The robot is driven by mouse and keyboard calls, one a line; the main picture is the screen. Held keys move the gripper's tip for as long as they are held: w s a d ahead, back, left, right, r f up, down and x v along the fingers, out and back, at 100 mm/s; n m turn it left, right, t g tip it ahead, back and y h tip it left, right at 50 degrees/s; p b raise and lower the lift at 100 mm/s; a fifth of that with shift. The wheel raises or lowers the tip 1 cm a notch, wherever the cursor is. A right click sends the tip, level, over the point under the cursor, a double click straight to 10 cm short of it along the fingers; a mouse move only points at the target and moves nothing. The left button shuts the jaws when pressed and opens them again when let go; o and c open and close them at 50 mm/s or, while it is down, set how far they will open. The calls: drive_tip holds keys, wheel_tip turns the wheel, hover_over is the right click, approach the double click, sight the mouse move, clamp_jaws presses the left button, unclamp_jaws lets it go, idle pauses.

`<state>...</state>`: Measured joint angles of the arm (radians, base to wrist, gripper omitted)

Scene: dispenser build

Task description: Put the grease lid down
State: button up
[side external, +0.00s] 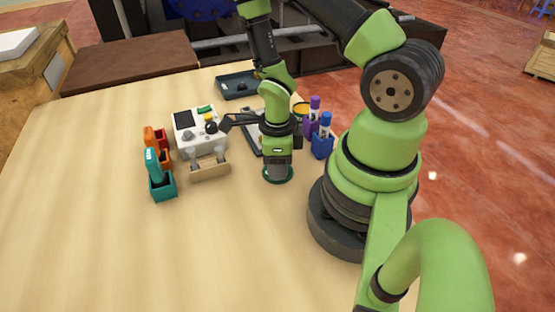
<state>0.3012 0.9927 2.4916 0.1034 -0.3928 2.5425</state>
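My gripper (278,176) points straight down over the bare wooden table, right of the middle of the work area. Its fingertips are low, close to the table top. A dark green round rim (291,178) shows around the fingertips, at or just above the table. It may be the grease lid, but I cannot tell for sure. My gripper body hides most of it, so I cannot see whether the fingers are open or shut on it. A round yellow-edged thing (300,108) stands partly hidden behind my wrist.
A white machine with knobs (197,134) stands left of my gripper, a wooden tray (210,172) before it. Orange (153,138) and teal (162,186) holders are farther left. Purple (313,113) and blue (324,132) bottles stand right. A dark tray (236,86) lies behind. The front table is clear.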

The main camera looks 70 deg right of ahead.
drive_tip(key=w+a+r+n+t, duration=0.1)
drive_tip(key=a+r+n+t, duration=0.1)
drive_tip(key=r+n, duration=0.7)
drive_tip(key=a+r+n+t, duration=0.2)
drive_tip(key=r+n, duration=0.2)
drive_tip(key=r, duration=1)
drive_tip(key=s+a+r+n+t+y, duration=0.2)
drive_tip(key=r+n, duration=0.5)
drive_tip(key=n, duration=0.7)
drive_tip(key=shift+s+a+r+t, duration=0.25)
drive_tip(key=shift+s+a+t, duration=0.35)
drive_tip(key=shift+s+a, duration=0.55)
